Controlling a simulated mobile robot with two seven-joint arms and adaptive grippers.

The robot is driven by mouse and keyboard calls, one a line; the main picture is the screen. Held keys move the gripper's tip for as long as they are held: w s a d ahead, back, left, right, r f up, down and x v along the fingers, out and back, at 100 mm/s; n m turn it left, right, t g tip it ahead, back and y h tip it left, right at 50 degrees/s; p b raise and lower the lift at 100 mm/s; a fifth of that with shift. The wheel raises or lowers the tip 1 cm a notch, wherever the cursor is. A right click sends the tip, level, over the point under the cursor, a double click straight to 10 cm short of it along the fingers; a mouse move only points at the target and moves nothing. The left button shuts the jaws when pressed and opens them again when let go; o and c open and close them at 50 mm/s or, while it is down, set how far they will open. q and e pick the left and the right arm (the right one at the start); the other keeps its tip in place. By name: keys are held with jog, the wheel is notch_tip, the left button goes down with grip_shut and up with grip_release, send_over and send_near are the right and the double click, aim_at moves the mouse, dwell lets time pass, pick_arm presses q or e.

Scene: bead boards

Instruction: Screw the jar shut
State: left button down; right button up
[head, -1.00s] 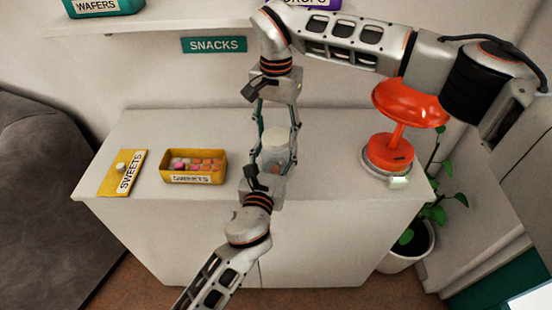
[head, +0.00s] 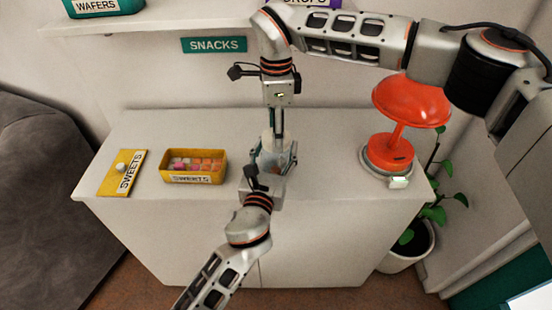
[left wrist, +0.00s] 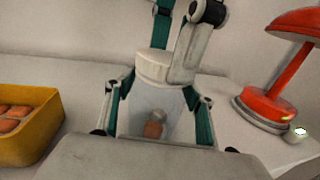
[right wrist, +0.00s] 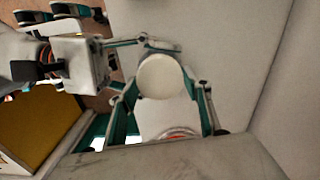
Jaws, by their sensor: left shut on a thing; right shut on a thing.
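The clear jar (left wrist: 140,122) stands upright on the white cabinet top, with orange-brown pieces showing through its wall. Its cream lid (left wrist: 152,66) sits on the jar's mouth; how tight it is cannot be told. My left gripper (head: 273,155) is shut around the jar's body from the front, a finger on each side in the left wrist view. My right gripper (head: 279,137) comes straight down from above and is shut on the lid, whose round top (right wrist: 160,76) lies between its fingers in the right wrist view. In the head view the fingers partly hide the lid.
A yellow box of sweets (head: 163,179) and its yellow lid (head: 113,180) lie to the left on the cabinet (head: 330,195). A red lamp (head: 400,105) stands close on the right. A shelf (head: 170,22) with a SNACKS sign (head: 214,44) runs above.

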jog(key=m, duration=0.8)
jog(key=shift+m, duration=0.3)
jog(key=m, duration=0.5)
jog(key=shift+f, duration=0.1)
jog(key=m, duration=0.3)
jog(key=shift+m, duration=0.3)
jog(key=m, duration=0.8)
jog(key=shift+m, duration=0.3)
jog(key=m, duration=0.9)
jog(key=o, duration=1.2)
